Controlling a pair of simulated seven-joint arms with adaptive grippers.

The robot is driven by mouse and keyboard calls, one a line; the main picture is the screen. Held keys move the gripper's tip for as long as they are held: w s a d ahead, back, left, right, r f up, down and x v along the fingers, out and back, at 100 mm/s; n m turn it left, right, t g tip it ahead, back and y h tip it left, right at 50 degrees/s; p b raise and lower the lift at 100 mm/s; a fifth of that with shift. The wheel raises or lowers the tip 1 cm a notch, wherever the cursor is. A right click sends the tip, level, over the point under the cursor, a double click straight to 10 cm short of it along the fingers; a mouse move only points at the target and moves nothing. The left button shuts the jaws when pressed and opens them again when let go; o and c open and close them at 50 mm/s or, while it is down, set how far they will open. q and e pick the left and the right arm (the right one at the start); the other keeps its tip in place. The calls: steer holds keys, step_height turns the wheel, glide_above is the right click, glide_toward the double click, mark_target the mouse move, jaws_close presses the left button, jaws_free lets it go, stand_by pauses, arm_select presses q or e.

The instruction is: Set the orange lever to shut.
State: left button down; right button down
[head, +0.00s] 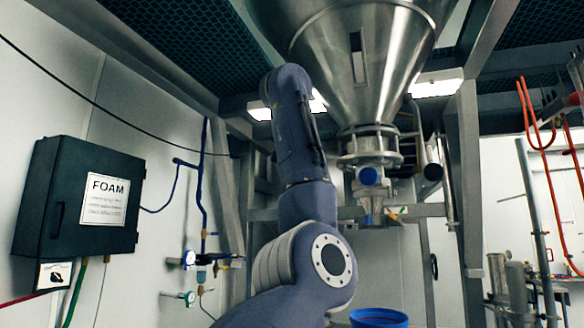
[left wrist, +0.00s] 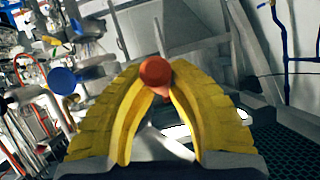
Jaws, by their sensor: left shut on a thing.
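The orange lever (left wrist: 157,72) shows in the left wrist view as a round orange-red knob with a short part below it. My left gripper (left wrist: 158,88) has its two yellow fingers closed in around the lever, and the tips meet it from both sides. The fingers hide part of the lever. In the head view my left arm rises in front of the steel hopper (head: 365,50); its gripper cannot be made out there. My right gripper is in neither view.
A black box marked FOAM (head: 75,200) hangs on the left wall, with blue pipes (head: 197,190) beside it. A blue drum (head: 378,318) stands below the outlet. Grey steel posts (head: 467,180) and orange hoses (head: 545,140) are at the right.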

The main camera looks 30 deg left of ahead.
arm_select(q)
steer(key=shift+s+r, duration=0.1)
steer(key=shift+r, duration=0.05)
steer(key=c, duration=1.2)
jaws_free()
steer(key=shift+s, duration=0.1)
steer(key=v, duration=1.1)
steer(key=shift+s+d+r, duration=0.15)
steer(key=shift+s+d, duration=0.05)
steer(key=shift+s, duration=0.1)
